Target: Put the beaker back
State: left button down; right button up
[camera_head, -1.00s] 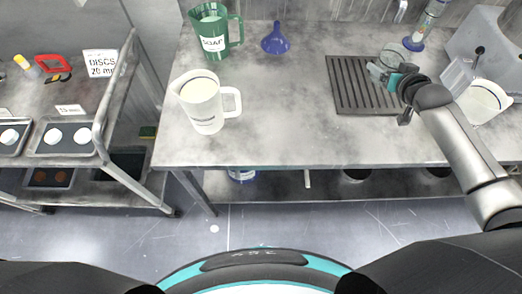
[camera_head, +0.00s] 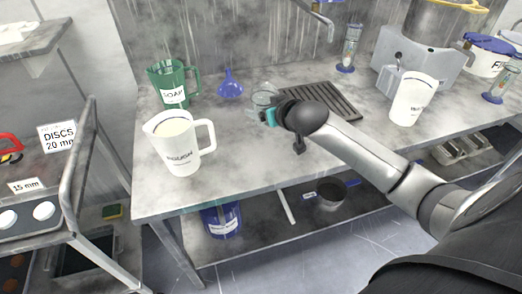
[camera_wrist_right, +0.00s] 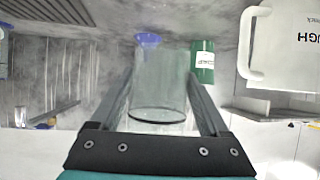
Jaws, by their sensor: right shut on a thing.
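The clear glass beaker (camera_head: 263,97) is held in my right gripper (camera_head: 270,112) at the left end of the dark slatted drain mat. In the right wrist view the beaker (camera_wrist_right: 160,85) fills the space between the two fingers of the gripper (camera_wrist_right: 163,100). It looks empty. I cannot tell whether its base touches the bench. My left gripper is not in view.
The bench (camera_head: 235,150) carries a white jug (camera_head: 178,148), a green SOAP jug (camera_head: 172,85), a blue funnel (camera_head: 230,86) and the drain mat (camera_head: 318,98). Another white jug (camera_head: 412,100) stands at right by a grey machine (camera_head: 425,62). A rack (camera_head: 75,190) stands at left.

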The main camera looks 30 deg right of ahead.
jog(key=b, duration=0.2)
send_over(263, 154)
notch_tip(263, 154, down, 8)
jog(key=shift+d+f, duration=0.1)
jog(key=shift+f+b, duration=0.55)
jog(key=shift+f, duration=1.9)
jog(key=shift+f, duration=0.15)
jog(key=o, duration=1.5)
jog(key=shift+s+r, duration=0.15)
jog(key=shift+r, duration=0.05)
jog(key=p+v, duration=0.3)
jog(key=v, duration=0.8)
jog(key=shift+s+r, duration=0.15)
jog(key=shift+s, duration=0.2)
